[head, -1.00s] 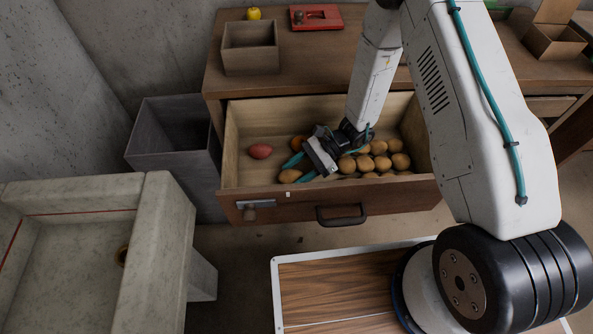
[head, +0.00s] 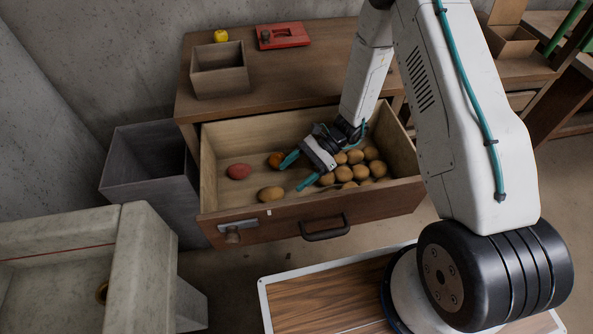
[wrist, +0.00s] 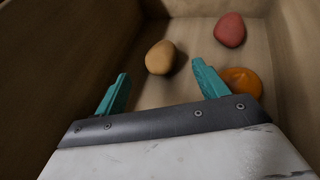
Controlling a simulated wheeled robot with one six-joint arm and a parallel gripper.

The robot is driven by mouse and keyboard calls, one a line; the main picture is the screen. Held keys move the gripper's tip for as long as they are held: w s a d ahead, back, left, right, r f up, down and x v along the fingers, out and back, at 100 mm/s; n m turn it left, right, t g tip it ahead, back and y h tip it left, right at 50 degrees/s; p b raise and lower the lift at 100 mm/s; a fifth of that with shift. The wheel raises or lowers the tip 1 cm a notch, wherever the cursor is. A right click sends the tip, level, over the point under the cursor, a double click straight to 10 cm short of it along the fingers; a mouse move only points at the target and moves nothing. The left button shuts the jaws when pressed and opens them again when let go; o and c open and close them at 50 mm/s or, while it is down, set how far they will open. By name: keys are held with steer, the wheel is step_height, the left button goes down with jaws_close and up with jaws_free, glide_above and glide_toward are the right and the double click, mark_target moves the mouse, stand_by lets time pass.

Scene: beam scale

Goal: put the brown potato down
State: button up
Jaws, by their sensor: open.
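A brown potato (head: 272,193) lies on the drawer floor near the front wall, left of my gripper. It also shows in the wrist view (wrist: 160,57), just beyond the gap between the fingers and apart from both. My gripper (head: 298,171) is open and empty, low inside the drawer, its teal fingers pointing toward the left part of it. Several more brown potatoes (head: 345,173) lie grouped at the right, partly hidden by my gripper.
A red potato (head: 239,171) and an orange round item (head: 276,159) lie in the open drawer (head: 222,201). The orange item is close to one finger. The drawer walls enclose my gripper. A grey bin (head: 150,185) stands at left; a wooden box (head: 220,80) sits on the desk.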

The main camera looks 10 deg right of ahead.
steer(key=shift+w+d+r, duration=0.1)
steer(key=shift+d+r, duration=0.05)
steer(key=shift+r, duration=0.25)
steer(key=s+d+r+n+h, duration=0.2)
steer(key=s+r+n+h, duration=0.15)
steer(key=r, duration=0.85)
steer(key=s+d+r+n+h, duration=0.2)
steer(key=r+n, duration=0.3)
steer(key=r, duration=0.7)
steer(key=s+d+r+n+t+h, duration=0.2)
steer(key=s+d+r+t+h, duration=0.1)
steer(key=s+d+r, duration=0.2)
steer(key=s+d+r+n+t+h, duration=0.3)
steer(key=s+r, duration=0.5)
steer(key=s, duration=0.3)
steer(key=shift+s+d+r+h, duration=0.4)
steer(key=shift+d+h, duration=0.25)
steer(key=shift+d, duration=0.55)
steer(key=shift+n, duration=0.25)
